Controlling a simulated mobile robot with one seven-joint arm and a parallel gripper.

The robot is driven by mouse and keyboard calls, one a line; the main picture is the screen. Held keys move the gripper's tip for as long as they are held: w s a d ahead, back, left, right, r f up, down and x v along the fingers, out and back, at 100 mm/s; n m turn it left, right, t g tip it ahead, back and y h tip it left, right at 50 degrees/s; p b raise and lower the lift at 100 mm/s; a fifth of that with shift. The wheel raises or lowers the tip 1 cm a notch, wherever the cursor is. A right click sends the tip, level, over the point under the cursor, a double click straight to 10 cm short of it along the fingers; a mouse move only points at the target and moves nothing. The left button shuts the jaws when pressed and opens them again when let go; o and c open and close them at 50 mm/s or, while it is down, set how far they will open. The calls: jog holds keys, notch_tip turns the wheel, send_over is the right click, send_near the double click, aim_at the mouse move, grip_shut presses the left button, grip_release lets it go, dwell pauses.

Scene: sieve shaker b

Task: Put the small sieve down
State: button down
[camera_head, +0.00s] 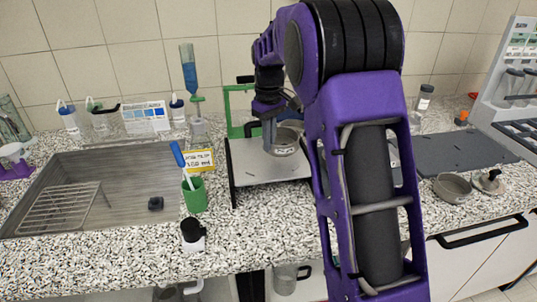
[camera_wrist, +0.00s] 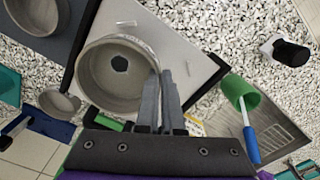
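The small sieve (camera_wrist: 121,68) is a round grey metal pan with a dark spot in its floor. It also shows in the head view (camera_head: 286,148), partly behind my gripper. My gripper (camera_head: 269,148) has its two fingers close together at the sieve's wall; in the wrist view the fingers (camera_wrist: 161,88) straddle the rim, one inside and one outside. The sieve appears upright over a white plate with dark edges (camera_head: 262,172). I cannot tell whether its bottom touches the plate.
A green frame (camera_head: 232,112) stands behind.

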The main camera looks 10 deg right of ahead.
jog(key=shift+f, duration=1.95)
jog(key=shift+f, duration=0.15)
jog(key=c, duration=1.1)
grip_release()
jog(key=shift+o, duration=0.2)
notch_tip(320, 180, up, 12)
jog(key=shift+r+p, duration=0.15)
jog(key=shift+p, duration=0.15)
